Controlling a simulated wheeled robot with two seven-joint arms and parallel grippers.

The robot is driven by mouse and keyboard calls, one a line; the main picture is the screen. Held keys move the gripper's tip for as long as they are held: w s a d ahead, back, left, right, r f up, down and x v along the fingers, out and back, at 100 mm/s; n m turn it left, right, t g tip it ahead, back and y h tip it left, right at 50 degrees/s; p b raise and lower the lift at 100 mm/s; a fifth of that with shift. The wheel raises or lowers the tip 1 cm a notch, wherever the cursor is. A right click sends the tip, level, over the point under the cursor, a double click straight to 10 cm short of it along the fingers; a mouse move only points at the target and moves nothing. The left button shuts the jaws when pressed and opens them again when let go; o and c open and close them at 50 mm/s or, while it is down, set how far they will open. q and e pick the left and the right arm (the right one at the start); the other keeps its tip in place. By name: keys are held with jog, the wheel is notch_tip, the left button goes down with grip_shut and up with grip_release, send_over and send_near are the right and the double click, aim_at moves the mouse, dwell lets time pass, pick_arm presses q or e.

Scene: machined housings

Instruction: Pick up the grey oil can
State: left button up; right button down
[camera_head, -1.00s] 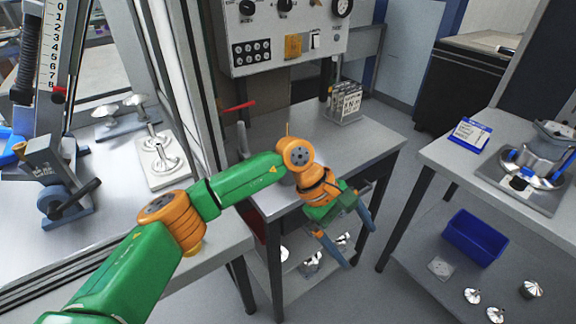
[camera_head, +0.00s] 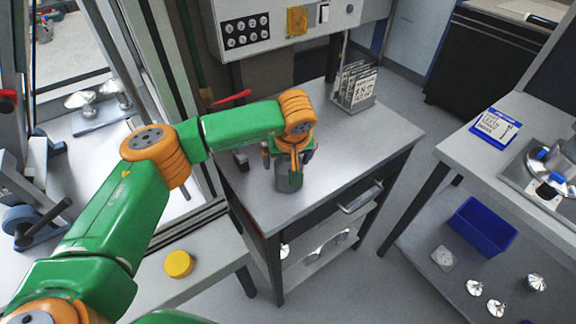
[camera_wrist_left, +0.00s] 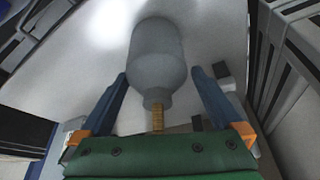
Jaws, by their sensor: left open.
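The grey oil can (camera_head: 289,181) stands on the grey table under my left gripper, partly hidden by it in the head view. In the left wrist view the can (camera_wrist_left: 157,55) shows a rounded grey body, a narrower neck and a thin brownish spout pointing towards the palm. My left gripper (camera_head: 287,160) is open. Its two blue fingers (camera_wrist_left: 158,76) lie on either side of the can's neck and lower shoulder, with gaps visible on both sides. My right gripper is not in view.
The grey table (camera_head: 370,140) has free room right of the can. A rack of cards (camera_head: 354,86) stands at its back. A control panel (camera_head: 265,30) hangs behind. A red lever (camera_head: 231,97) juts out near my forearm. A yellow round lid (camera_head: 179,264) lies on the left bench.

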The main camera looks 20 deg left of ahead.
pick_arm(q)
jog(key=shift+w+f, duration=0.2)
jog(key=shift+w, duration=0.15)
jog(key=shift+c, duration=0.6)
jog(key=shift+s+d+r, duration=0.1)
jog(key=shift+s+r, duration=0.05)
jog(key=shift+s, duration=0.15)
jog(key=c, duration=1.1)
jog(key=shift+c, duration=0.8)
jog(key=shift+w, duration=0.2)
